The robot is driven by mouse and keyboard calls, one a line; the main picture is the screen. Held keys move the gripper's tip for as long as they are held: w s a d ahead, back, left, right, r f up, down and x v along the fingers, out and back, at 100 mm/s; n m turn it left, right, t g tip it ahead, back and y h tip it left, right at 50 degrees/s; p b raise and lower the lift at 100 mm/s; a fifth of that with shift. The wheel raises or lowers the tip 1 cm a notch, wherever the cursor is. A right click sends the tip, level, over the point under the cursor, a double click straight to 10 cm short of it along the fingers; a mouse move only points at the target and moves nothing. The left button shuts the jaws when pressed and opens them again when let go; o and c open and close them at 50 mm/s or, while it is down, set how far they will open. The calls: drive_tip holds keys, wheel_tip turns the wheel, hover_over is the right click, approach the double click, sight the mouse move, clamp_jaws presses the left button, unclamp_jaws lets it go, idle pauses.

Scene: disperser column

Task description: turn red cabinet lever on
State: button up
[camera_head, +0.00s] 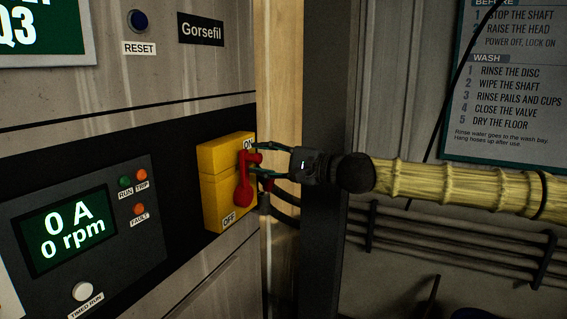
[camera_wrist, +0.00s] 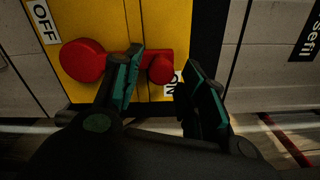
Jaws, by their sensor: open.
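The red lever (camera_head: 243,190) is mounted on a yellow switch box (camera_head: 212,170) on the cabinet front. The box has an ON label at its top and an OFF label at its bottom. In the head view the lever runs upright, with its larger rounded part low and its smaller end near ON. My gripper (camera_head: 263,163) is at the lever's upper end, coming from the right. In the wrist view the open fingers (camera_wrist: 165,68) are on either side of the lever's small end (camera_wrist: 160,69). The larger red round part (camera_wrist: 82,60) lies outside them, towards OFF. I cannot tell whether they touch.
A display panel (camera_head: 75,225) reading 0 A and 0 rpm is left of the box. A RESET button (camera_head: 138,21) is above. A dark post (camera_head: 325,130) stands behind my gripper. Pipes (camera_head: 450,242) run along the wall, and a teal-framed sign (camera_head: 510,80) hangs at right.

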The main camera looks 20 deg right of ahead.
drive_tip(key=v, duration=0.6)
idle(0.7)
drive_tip(key=shift+s+d, duration=0.15)
drive_tip(key=shift+f, duration=0.1)
idle(0.5)
